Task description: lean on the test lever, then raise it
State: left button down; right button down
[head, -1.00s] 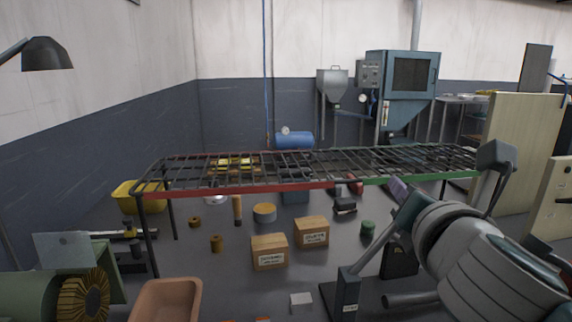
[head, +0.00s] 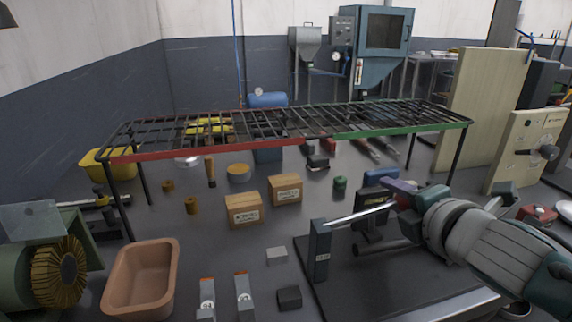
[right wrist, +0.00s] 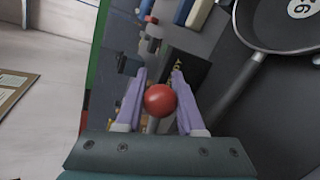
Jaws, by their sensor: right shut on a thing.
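The test lever (head: 358,213) is a bright metal rod. It runs from a dark labelled post (head: 320,252) up slightly to the right, close to level. My right gripper (head: 398,199) is at the rod's far right end. In the right wrist view its purple fingers (right wrist: 160,103) stand on either side of the lever's red ball knob (right wrist: 160,100) and are shut on it. My left gripper is not in view.
A wire rack (head: 240,150) with a red and green front rail stands behind. Two cardboard boxes (head: 244,210), a terracotta tray (head: 115,290) and a wire-brush grinder (head: 58,272) lie left of the post. A pan (right wrist: 285,22) is beside the gripper in the wrist view.

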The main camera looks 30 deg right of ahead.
jog(key=shift+f, duration=0.35)
jog(key=c, duration=0.5)
grip_release()
